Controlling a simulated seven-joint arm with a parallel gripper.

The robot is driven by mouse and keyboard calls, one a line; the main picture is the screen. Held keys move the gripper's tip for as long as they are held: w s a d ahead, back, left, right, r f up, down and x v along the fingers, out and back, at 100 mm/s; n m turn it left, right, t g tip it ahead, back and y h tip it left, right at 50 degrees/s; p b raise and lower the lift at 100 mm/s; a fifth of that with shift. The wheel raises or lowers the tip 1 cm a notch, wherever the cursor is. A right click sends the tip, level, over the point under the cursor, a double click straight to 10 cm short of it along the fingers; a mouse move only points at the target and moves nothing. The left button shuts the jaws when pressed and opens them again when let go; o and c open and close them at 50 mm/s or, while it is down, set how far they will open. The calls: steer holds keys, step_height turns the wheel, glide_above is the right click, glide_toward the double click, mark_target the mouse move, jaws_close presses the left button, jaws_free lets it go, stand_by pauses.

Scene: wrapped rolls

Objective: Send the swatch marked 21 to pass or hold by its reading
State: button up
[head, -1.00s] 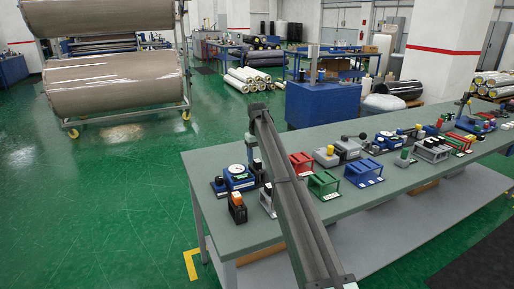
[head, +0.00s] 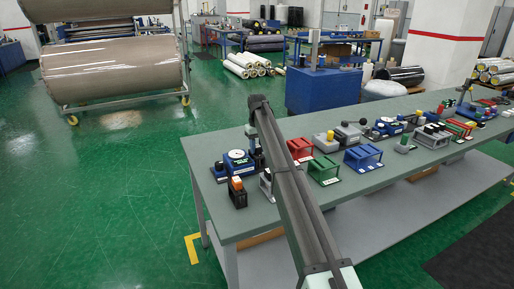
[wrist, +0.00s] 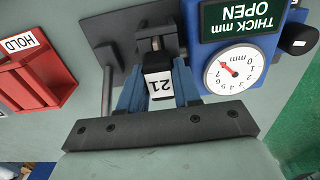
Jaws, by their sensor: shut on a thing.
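The swatch marked 21 (wrist: 161,84) is a small block with a white numbered face and a dark part beyond it. It is upside down in the wrist view. My gripper (wrist: 160,92) is shut on it, a blue finger on each side. The swatch is at the thickness gauge (wrist: 268,48), close to a metal spindle over a dark plate; I cannot tell whether they touch. The gauge's sign reads THICK mm OPEN, and its white dial (wrist: 234,70) has a red needle. A red rack labelled HOLD (wrist: 36,78) is at the left. In the head view my arm hides the gripper.
In the head view the blue gauge (head: 238,162) stands near the bench's left end, behind a black holder with an orange top (head: 237,191). Red (head: 300,148), green (head: 323,170) and blue (head: 363,157) racks stand right of my arm. More devices crowd the bench's far right.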

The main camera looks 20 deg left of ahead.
steer(key=c, duration=0.4)
steer(key=shift+c, duration=0.2)
steer(key=shift+s+a, duration=0.1)
steer(key=o, duration=1.1)
step_height(320, 180, up, 14)
